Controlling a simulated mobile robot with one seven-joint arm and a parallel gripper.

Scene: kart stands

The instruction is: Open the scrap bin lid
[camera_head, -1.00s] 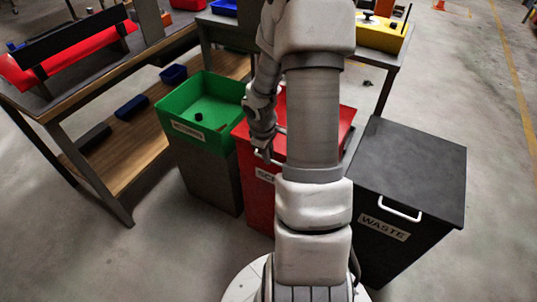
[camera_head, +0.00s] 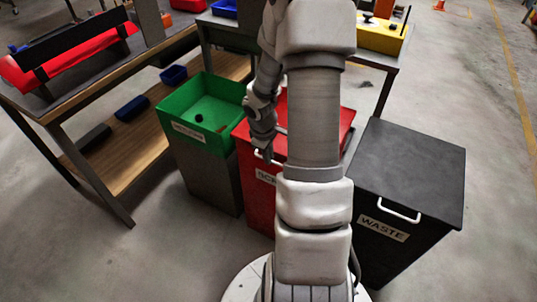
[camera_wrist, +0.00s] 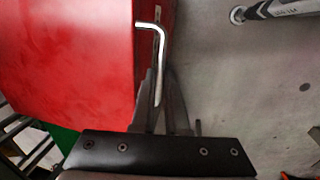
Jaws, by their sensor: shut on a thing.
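The red scrap bin (camera_head: 257,205) stands in the middle of the head view, its label partly covered by my arm. Its red lid (camera_head: 333,128) lies over the top, and I cannot tell whether it is slightly raised. The lid's pale bar handle (camera_head: 259,154) is at the front edge. My gripper (camera_head: 267,153) is at that handle. In the wrist view the red lid (camera_wrist: 75,60) fills the left, and the white handle (camera_wrist: 152,30) runs down between the fingers of my gripper (camera_wrist: 160,108), which are shut on it.
An open green bin (camera_head: 181,127) stands close on the left, and a black waste bin (camera_head: 425,160) with its lid down stands on the right. A workbench (camera_head: 110,190) is at the far left. Tables stand behind. Bare floor shows at the right.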

